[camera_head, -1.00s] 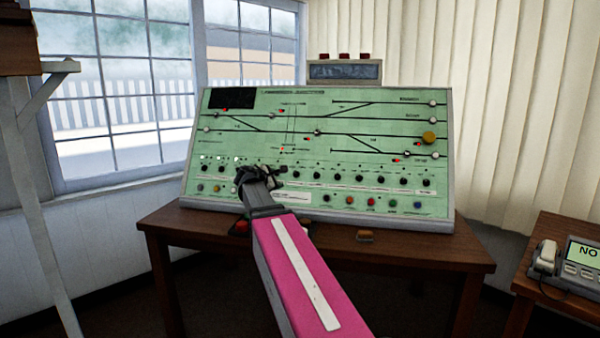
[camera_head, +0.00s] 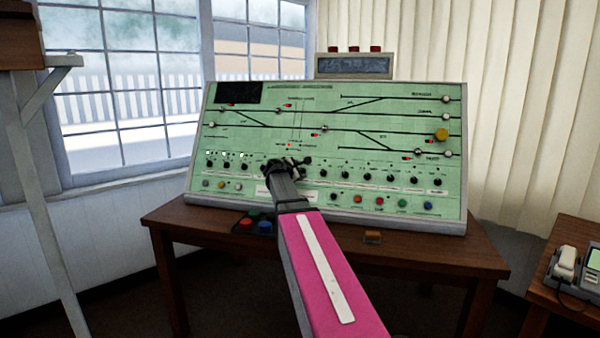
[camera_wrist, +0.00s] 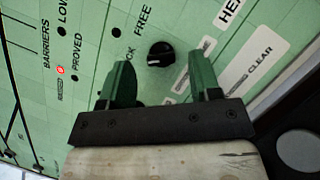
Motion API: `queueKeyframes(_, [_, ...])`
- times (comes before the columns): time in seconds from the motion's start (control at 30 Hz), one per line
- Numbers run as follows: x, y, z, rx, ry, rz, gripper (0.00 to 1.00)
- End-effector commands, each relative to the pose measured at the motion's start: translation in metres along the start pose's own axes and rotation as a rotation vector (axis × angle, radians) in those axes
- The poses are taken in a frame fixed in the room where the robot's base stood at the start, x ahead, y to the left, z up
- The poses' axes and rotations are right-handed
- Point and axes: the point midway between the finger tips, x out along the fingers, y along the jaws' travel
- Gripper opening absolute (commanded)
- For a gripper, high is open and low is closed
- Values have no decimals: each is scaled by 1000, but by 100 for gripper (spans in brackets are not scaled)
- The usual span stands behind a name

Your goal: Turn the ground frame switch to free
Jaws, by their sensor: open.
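The green control panel (camera_head: 250,100) stands on the desk, with a row of black rotary switches along its lower half. In the wrist view a black rotary knob (camera_wrist: 160,54) with a white pointer mark sits just beyond and between my fingers. The word FREE is printed above it, and a partly hidden label ending in "OCK" is at its left. My gripper (camera_wrist: 161,82) is open, its green fingers either side of the knob's line and apart from it. In the head view my gripper (camera_head: 290,166) is at the panel's lower middle, hiding some switches.
A brown desk (camera_head: 190,237) carries the panel. A small box with coloured buttons (camera_head: 254,226) and a small brown block (camera_head: 373,237) lie in front of it. A telephone (camera_head: 566,263) stands on a side table at right. Wall and windows are behind.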

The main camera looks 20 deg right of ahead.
Motion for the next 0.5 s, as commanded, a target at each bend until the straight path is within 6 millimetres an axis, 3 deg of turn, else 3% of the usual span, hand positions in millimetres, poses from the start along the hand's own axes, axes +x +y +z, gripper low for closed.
queueKeyframes(0.13, [11, 0, 0, 0, -1, -2, 57])
queueKeyframes(0.43, [12, -1, 0, 0, 0, -1, 57])
queueKeyframes(0.47, [12, -1, 0, 0, 0, -1, 54])
queueKeyframes(0.5, [12, -1, 0, 0, 0, -1, 41])
